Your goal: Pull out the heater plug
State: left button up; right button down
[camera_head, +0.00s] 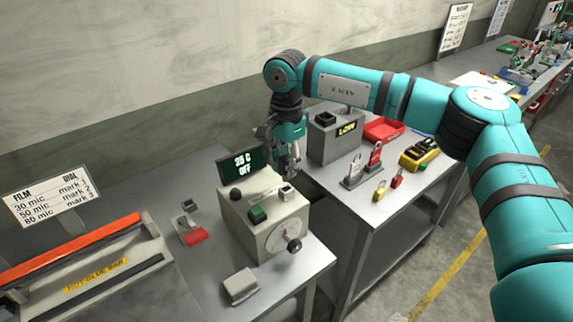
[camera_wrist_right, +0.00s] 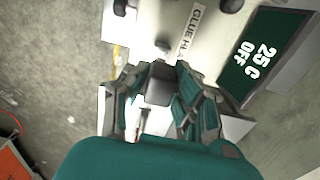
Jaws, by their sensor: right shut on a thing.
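The glue heater box (camera_head: 250,230) stands on the near bench, with a green button (camera_head: 257,214), a dial (camera_head: 281,236) and a screen (camera_head: 241,168) reading "25 C OFF". A small white fitting with a dark opening (camera_head: 287,191) sits on its top, beside the heater label (camera_wrist_right: 190,32). My right gripper (camera_head: 286,160) is above the rear of the box, shut on a dark grey block, seemingly the heater plug (camera_wrist_right: 160,88). In the head view the fingers hide the plug. I cannot tell whether it touches any socket. My left gripper is not in view.
Left are a grey block (camera_head: 187,205), a red piece (camera_head: 195,236) and a hot bar sealer (camera_head: 95,255). A pale block (camera_head: 240,286) lies at the front.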

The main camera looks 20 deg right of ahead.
aim_at(287, 157)
jog(key=shift+r, duration=0.2)
jog(key=shift+r+p, duration=0.8)
jog(key=shift+r, duration=0.55)
